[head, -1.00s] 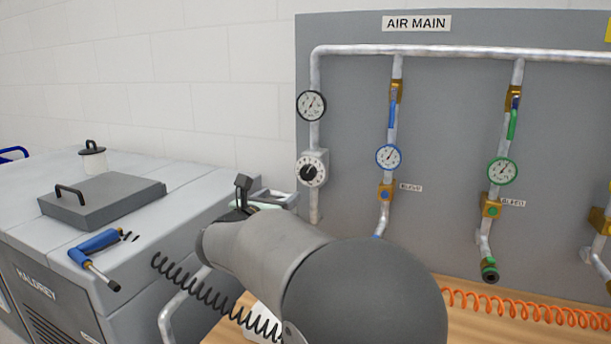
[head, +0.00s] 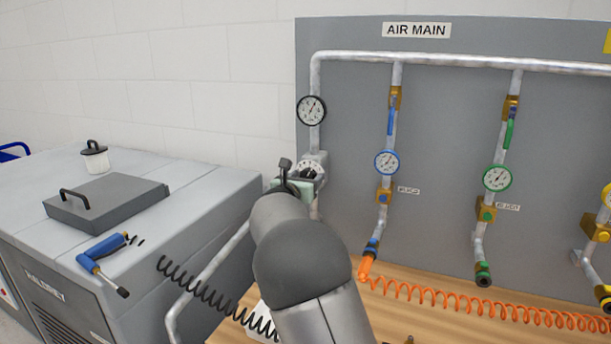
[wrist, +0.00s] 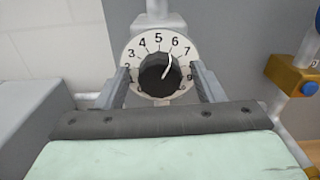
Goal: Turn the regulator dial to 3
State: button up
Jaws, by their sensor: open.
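The regulator dial (wrist: 159,73) is a black knob with a white pointer line on a white numbered face (wrist: 141,55). In the wrist view the pointer slants up and right, near the 6. My gripper (wrist: 161,75) is open, its two grey fingers on the left and right of the knob with gaps to it. The fingers cover parts of the lower face. In the head view the dial face (head: 312,165) shows only partly behind my gripper (head: 306,178). The 3 is visible at the face's left.
A black-rimmed gauge (head: 311,110) sits on the pipe above the dial. Blue (head: 386,162) and green (head: 497,178) gauges are on branches to the right. A grey cabinet (head: 190,205) stands left, and an orange coiled hose (head: 450,296) lies on the wooden bench (head: 400,315).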

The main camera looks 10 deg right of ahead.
jog(key=c, duration=1)
jog(key=shift+o, duration=0.2)
